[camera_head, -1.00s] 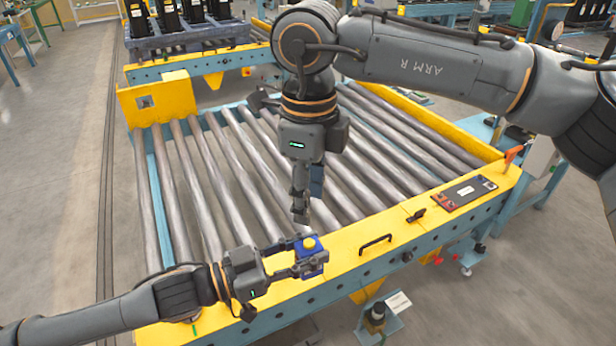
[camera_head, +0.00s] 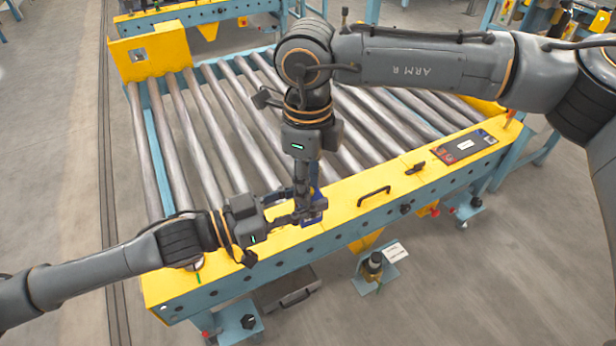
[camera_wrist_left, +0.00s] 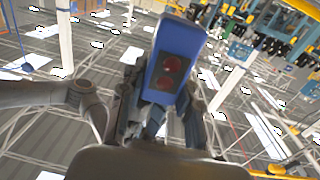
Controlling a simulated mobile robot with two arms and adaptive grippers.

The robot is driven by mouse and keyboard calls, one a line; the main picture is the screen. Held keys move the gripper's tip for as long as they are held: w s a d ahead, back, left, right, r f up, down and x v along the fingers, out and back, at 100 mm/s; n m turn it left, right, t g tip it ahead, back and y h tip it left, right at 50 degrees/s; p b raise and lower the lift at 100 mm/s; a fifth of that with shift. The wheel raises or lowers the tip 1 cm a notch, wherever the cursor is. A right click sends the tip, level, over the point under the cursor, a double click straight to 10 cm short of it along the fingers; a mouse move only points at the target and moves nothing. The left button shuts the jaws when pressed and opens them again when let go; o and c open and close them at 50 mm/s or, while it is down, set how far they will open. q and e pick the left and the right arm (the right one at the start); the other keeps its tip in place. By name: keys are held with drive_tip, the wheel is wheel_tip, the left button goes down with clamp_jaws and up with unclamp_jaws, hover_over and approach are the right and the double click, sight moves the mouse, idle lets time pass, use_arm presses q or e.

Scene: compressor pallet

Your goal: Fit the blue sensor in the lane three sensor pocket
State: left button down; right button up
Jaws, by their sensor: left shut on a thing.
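My left gripper (camera_head: 305,207) comes in from the left over the yellow front rail and is shut on the blue sensor (camera_head: 313,218). Only part of the sensor shows in the head view, behind the fingers. In the left wrist view the blue sensor (camera_wrist_left: 174,60) sits between the fingers, with a dark face bearing two red discs turned to the camera. My right gripper (camera_head: 304,196) points down from above and overlaps the sensor and left fingertips in the picture. I cannot tell whether it touches the sensor or how its fingers stand. I cannot make out the lane three sensor pocket.
The roller conveyor (camera_head: 215,130) fills the middle. Its yellow front rail (camera_head: 345,210) carries a black handle (camera_head: 374,196), a black latch (camera_head: 415,168) and a dark plate (camera_head: 464,147) at the right. A black cylinder on a bracket (camera_head: 374,263) stands below the rail.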

clamp_jaws()
use_arm(q)
drive_tip(key=c, duration=0.9)
unclamp_jaws()
drive_tip(key=shift+o, duration=0.2)
